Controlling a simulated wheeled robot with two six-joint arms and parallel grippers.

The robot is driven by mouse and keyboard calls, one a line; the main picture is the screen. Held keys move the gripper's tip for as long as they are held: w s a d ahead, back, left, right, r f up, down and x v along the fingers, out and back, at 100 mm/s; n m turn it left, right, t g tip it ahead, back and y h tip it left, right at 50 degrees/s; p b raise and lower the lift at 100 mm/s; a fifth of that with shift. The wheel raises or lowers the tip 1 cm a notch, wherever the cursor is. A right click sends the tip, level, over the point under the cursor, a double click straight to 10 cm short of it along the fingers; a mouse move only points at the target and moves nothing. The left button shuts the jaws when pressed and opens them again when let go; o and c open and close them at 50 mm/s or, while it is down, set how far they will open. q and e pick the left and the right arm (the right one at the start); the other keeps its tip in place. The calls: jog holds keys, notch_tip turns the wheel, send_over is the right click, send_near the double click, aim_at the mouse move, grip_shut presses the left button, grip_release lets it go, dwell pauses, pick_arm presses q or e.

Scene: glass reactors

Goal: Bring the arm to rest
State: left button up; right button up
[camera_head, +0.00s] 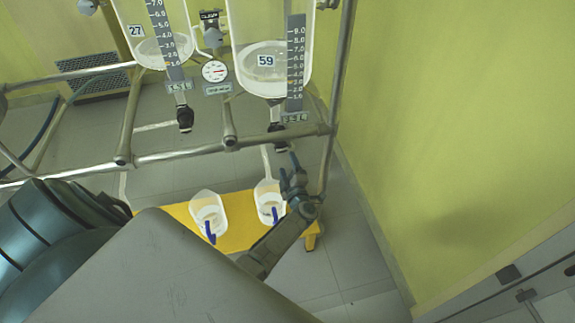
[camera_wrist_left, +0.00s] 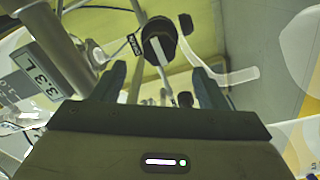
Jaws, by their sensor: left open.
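My left arm comes in from the lower left in the head view. Its gripper (camera_head: 291,172) is in front of the lower frame bar, just below the outlet of the glass reactor labelled 59 (camera_head: 262,75). In the left wrist view the two dark fingers of this gripper (camera_wrist_left: 160,82) stand apart with nothing held between them. A black valve knob (camera_wrist_left: 158,38) shows beyond the fingertips, and I cannot tell how far off it is. My right gripper is not in view.
A second reactor labelled 27 (camera_head: 160,45) hangs to the left. A metal pipe frame (camera_head: 230,142) surrounds both reactors. A yellow stool (camera_head: 239,230) below holds two clear jugs (camera_head: 208,213) with blue handles. A yellow-green wall (camera_head: 450,130) bounds the right side.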

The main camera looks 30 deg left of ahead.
pick_arm(q)
jog(key=s+d+f+m+g+h+p, duration=0.1)
jog(key=s+d+f+m+h, duration=0.45)
jog(key=s+f+m, duration=0.45)
jog(key=s+d+f+m+h, duration=0.4)
jog(key=s+f+m+h, duration=0.35)
jog(key=f, duration=0.45)
jog(key=s+a+f+m+g, duration=0.1)
jog(key=s+f+g, duration=0.4)
jog(key=s, duration=0.9)
jog(key=s+a+f+m+g, duration=0.1)
jog(key=s+f+m+g, duration=0.3)
jog(key=s, duration=1.1)
notch_tip(320, 180, down, 2)
jog(key=shift+a+f+g+y+p, duration=0.1)
jog(key=shift+a+g+y+p, duration=0.2)
jog(key=shift+a+g+p, duration=0.1)
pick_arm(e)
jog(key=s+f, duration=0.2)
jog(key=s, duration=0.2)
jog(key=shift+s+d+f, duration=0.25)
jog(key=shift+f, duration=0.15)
pick_arm(q)
jog(key=shift+m, duration=0.25)
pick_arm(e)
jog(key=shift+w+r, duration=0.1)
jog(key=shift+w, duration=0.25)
